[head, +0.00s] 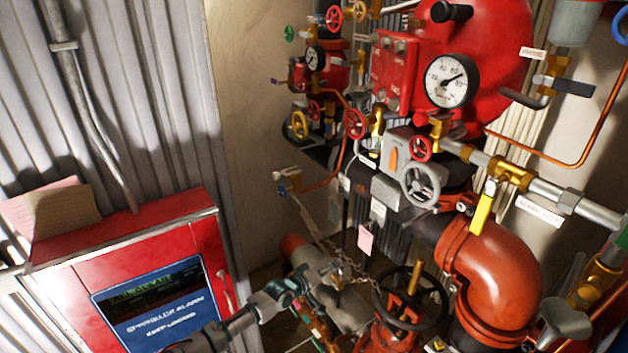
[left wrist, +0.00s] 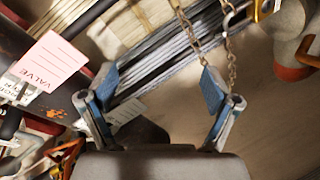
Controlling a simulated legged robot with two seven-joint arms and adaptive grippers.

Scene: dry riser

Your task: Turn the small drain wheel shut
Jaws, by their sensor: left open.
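Several small handwheels show in the head view: a red wheel (head: 420,148), another red wheel (head: 355,123), a yellow wheel (head: 300,124) and a grey wheel (head: 420,185). I cannot tell which one is the drain wheel. A large black wheel (head: 410,298) sits low in front. My left gripper (head: 322,280) is below the small wheels and left of the black wheel, near a hanging chain (head: 345,262). In the left wrist view its blue-tipped fingers (left wrist: 158,86) are apart with nothing between them. Part of an orange wheel (left wrist: 68,158) shows at lower left there. My right gripper is out of view.
A red alarm cabinet (head: 140,270) stands at left by the corrugated wall. A large orange-red pipe elbow (head: 495,268) is at right. The chain (left wrist: 231,62) hangs beyond the right finger, and a pink valve tag (left wrist: 50,66) is at left. Pipes crowd the right side.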

